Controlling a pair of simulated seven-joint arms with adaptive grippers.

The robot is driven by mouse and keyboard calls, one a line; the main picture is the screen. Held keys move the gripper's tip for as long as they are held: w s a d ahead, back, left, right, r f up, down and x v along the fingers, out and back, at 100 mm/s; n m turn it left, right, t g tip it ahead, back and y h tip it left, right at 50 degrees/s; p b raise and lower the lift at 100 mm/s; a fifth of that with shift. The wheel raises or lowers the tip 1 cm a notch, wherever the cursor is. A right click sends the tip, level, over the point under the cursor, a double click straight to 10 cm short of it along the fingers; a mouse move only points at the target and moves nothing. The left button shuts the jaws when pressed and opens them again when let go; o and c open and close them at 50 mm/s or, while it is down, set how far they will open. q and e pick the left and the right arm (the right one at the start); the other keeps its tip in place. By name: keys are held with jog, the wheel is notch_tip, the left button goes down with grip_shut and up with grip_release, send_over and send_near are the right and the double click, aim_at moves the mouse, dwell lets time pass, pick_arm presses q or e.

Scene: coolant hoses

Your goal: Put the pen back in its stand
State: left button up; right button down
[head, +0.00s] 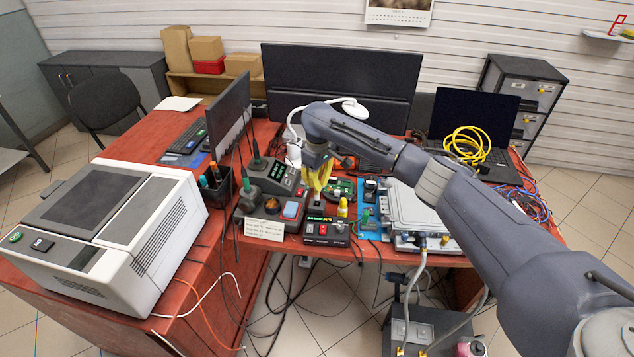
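My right gripper (319,178) hangs over the red desk's middle, just in front of the soldering stations. Yellow parts show at its tip, and I cannot tell whether they are its fingers or something held. A dark pen-like tool (245,180) stands tilted at a soldering station, left of my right gripper. A second one (256,150) stands behind it. I cannot tell which of these is the task's pen, or which holder is its stand. A black cup (215,190) with orange-tipped pens stands further left. My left gripper is not in view.
A large white machine (120,230) fills the left desk. Station boxes (326,231), a yellow-capped bottle (343,208), a note card (265,228) and a metal box with hoses (412,207) crowd the middle. Loose cables hang off the front edge. A laptop (472,122) with yellow cable stands right.

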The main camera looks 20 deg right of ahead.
aim_at(317, 198)
jog(key=shift+f, duration=1)
jog(key=shift+f, duration=0.35)
jog(key=shift+f, duration=0.75)
jog(key=shift+f, duration=0.1)
dwell(0.4)
jog(key=c, duration=0.9)
grip_release()
jog(key=shift+o, duration=0.2)
jog(key=shift+r, duration=2.75)
